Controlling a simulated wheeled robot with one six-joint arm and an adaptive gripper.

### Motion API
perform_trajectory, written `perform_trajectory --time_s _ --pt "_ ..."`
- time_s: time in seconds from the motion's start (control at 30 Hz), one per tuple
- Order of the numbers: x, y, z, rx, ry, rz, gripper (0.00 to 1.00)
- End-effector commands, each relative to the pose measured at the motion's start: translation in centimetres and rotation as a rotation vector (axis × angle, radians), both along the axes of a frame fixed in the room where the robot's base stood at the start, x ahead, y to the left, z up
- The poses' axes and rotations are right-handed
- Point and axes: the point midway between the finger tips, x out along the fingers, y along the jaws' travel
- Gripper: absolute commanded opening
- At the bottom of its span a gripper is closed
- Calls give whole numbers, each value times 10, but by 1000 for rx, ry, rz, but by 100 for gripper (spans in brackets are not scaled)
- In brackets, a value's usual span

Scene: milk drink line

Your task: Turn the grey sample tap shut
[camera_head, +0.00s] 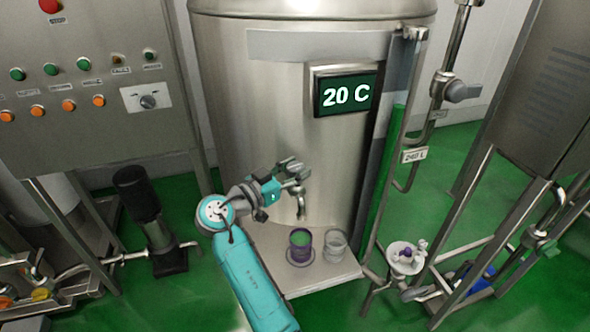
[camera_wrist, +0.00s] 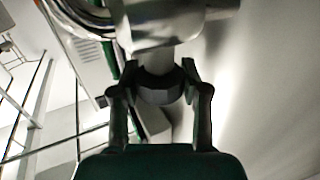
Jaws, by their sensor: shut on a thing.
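The sample tap is on the lower front of the steel tank; its metal spout (camera_head: 301,208) points down in the head view. In the wrist view, the tap's dark grey knob (camera_wrist: 160,86) sits between the two fingers of my gripper (camera_wrist: 160,92), below a shiny metal body (camera_wrist: 165,35). My gripper (camera_head: 287,174) is shut on the knob, reaching in from the left. How far the tap is turned cannot be told. No stream from the spout can be made out.
A purple cup (camera_head: 300,245) with green inside and a clear glass (camera_head: 335,245) stand on the shelf (camera_head: 318,278) below the tap. The tank's display (camera_head: 346,95) reads 20 C. A control panel (camera_head: 85,90) is at left, a pipe with a grey handle (camera_head: 462,92) at right.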

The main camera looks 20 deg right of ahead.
Motion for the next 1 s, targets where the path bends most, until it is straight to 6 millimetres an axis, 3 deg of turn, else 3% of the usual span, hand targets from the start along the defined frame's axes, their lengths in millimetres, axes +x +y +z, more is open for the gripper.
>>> perform_trajectory --time_s 0.4,0.93,0.97,1.0 --pt "0 0 -2 2 4 -175 10" --pt "0 -1 -3 2 6 -196 10" --pt "0 -1 -3 2 6 -196 53" --pt "0 -1 -3 2 6 -196 63"
